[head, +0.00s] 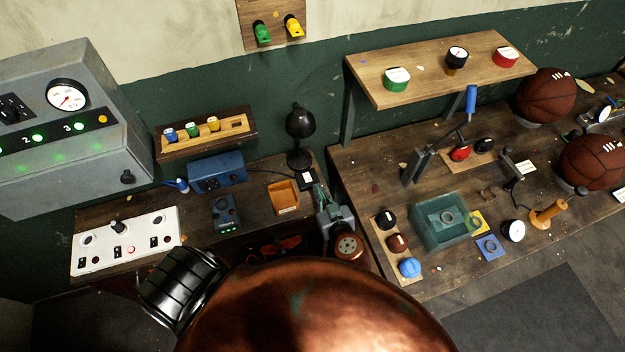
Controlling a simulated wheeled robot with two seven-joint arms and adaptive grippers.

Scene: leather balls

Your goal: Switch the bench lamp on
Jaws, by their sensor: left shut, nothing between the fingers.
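The bench lamp (300,122) is black. It stands upright at the back right of the left bench, and I see no glow from its shade. A small dark box with a white top (307,179), possibly its switch, lies in front of the lamp's base. My left gripper (321,191) is shut and empty, with its fingertips just in front and to the right of that box. I cannot tell whether they touch it. The gripper's body hides part of the bench's right edge. My right gripper is not in view.
An orange tray (283,198) lies left of my gripper. A blue box (216,173), a dark control unit (225,213) and a white switch panel (125,243) stand farther left. The right bench (365,170) holds balls and tools. Little bare bench surrounds the lamp.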

